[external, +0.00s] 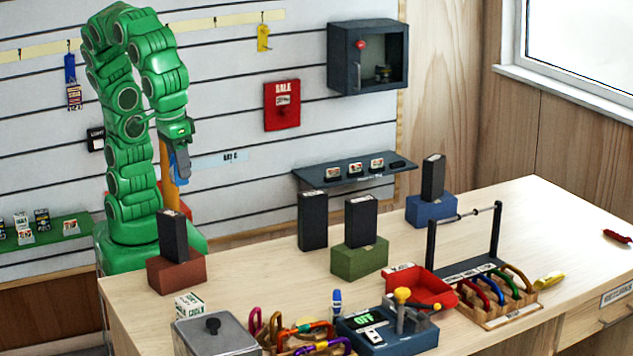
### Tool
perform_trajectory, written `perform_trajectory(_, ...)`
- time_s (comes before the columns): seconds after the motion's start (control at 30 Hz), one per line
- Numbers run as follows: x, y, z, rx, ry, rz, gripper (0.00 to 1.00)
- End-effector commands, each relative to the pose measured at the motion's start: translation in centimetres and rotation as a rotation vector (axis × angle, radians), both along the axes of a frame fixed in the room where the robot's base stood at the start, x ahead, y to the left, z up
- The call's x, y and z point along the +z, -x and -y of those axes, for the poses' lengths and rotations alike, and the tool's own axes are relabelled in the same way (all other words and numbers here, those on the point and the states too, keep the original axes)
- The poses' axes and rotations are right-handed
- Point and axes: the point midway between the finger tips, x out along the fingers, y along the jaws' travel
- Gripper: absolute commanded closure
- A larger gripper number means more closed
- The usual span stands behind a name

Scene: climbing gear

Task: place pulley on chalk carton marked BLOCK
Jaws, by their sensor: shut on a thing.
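My gripper (177,148) hangs at the end of my green arm on the left, above and behind the table's left end. It is shut on a small blue-grey thing (181,167), probably the pulley; its shape is too small to be sure. An orange upright strip shows right beside it, and I cannot tell what it belongs to. A small white carton with green lettering (189,305) stands at the table's front left, apart from my gripper. It may be a chalk carton, but its lettering cannot be read, and I cannot make out BLOCK anywhere.
Dark upright boxes stand on brown (176,272), green (359,260) and blue (431,211) blocks; another (312,221) stands beside the green one. A grey lidded bin (214,342), carabiners, a blue device (385,338), a red tray (425,284) and a rack crowd the front. The right side is mostly clear.

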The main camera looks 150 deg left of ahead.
Motion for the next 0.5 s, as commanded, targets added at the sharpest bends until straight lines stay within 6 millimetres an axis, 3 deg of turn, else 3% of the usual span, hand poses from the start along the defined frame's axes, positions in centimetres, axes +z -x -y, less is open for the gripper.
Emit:
perform_trajectory(0.1,-0.2,-1.4,1.5,-0.019,0.001,-0.001,0.95)
perform_trajectory(0.5,-0.6,-3.7,4.4,-0.048,0.006,-0.003,0.95)
